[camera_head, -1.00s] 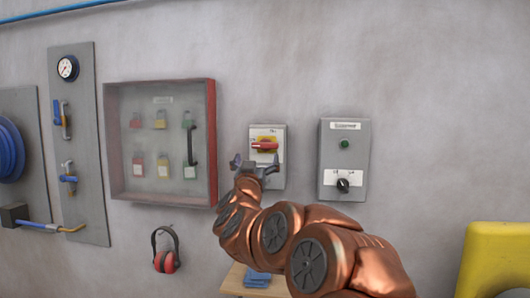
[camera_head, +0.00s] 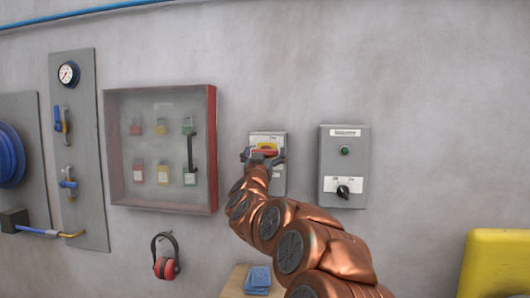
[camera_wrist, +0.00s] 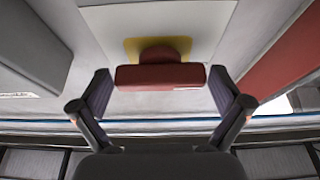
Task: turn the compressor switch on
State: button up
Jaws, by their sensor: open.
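The red switch handle (camera_head: 264,149) lies level on a yellow plate on a small grey box (camera_head: 279,184) on the wall. In the wrist view the red handle (camera_wrist: 160,76) sits between my fingers. My gripper (camera_head: 262,156) is open, with one finger near each end of the handle; I cannot tell whether they touch it. To the right, a grey control box (camera_head: 345,164) carries a small, blurred label. It has a green round button or lamp (camera_head: 345,150) and a black knob (camera_head: 343,191) on a white plate. My gripper is apart from this knob.
A red-framed padlock cabinet (camera_head: 213,150) hangs close left of the switch. Red earmuffs (camera_head: 166,268) hang below it. A small wooden surface with blue cloths (camera_head: 258,279) is below my arm. A yellow object (camera_head: 497,262) stands at lower right. Wall right of the control box is bare.

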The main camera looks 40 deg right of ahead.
jog(key=shift+w+d, duration=0.1)
jog(key=shift+c, duration=0.3)
jog(key=c, duration=0.8)
jog(key=shift+c, duration=0.2)
jog(key=shift+m, duration=0.4)
jog(key=m+g+h+p, duration=0.1)
jog(key=m+g, duration=0.1)
jog(key=m, duration=0.3)
jog(key=shift+g+p, duration=0.35)
jog(key=shift+g, duration=0.05)
jog(key=m+g, duration=0.1)
jog(key=m, duration=0.2)
jog(key=m+g+p, duration=0.1)
jog(key=m+g, duration=0.1)
jog(key=m, duration=0.1)
jog(key=shift+h, duration=0.3)
jog(key=m+g, duration=0.1)
jog(key=m, duration=0.2)
jog(key=m+g+p, duration=0.1)
jog(key=m, duration=0.1)
jog(key=shift+m+y+p, duration=0.3)
jog(key=shift+m+y, duration=0.1)
jog(key=m, duration=0.2)
jog(key=m+g+y+p, duration=0.1)
jog(key=m, duration=0.1)
jog(key=shift+f+m+y, duration=0.1)
jog(key=shift+m+y, duration=0.2)
jog(key=shift+m, duration=0.1)
